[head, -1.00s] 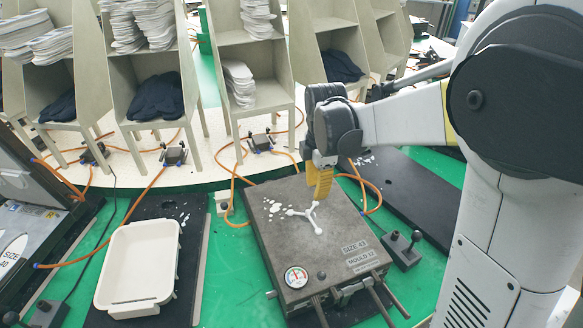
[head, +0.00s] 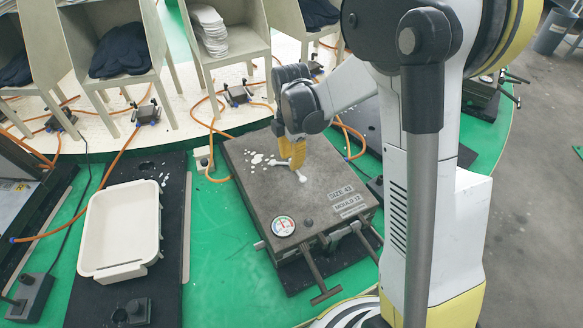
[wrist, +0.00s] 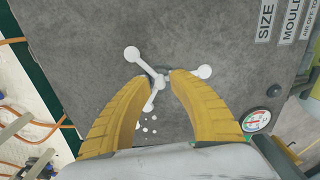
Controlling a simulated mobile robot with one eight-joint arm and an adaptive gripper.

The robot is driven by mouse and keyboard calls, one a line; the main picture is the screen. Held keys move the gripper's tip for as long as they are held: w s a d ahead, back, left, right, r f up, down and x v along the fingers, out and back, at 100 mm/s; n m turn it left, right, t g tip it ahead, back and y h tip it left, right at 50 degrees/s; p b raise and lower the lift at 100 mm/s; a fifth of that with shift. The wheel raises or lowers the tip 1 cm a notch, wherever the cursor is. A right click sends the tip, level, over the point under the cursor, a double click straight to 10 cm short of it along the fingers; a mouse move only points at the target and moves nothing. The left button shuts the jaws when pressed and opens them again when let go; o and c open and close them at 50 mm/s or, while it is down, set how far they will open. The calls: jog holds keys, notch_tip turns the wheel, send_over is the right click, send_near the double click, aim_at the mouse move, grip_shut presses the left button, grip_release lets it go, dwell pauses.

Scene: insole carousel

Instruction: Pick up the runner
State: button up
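The runner is a white three-armed piece with rounded ends. It lies on top of the grey metal mould (head: 248,187); one end of the runner (head: 302,178) shows beside my yellow fingers in the head view. In the wrist view the runner (wrist: 133,55) has its hub between my fingertips and one arm running back between the fingers. My gripper (wrist: 163,76) is low over the mould, its tips on either side of the hub with a small gap. It looks open. In the head view my gripper (head: 297,167) hides much of the runner.
White flecks (head: 257,158) lie on the mould near the runner. A gauge (head: 284,226) and handles are at the mould's front. An empty white tray (head: 120,230) stands at left.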

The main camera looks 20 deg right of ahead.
grip_shut()
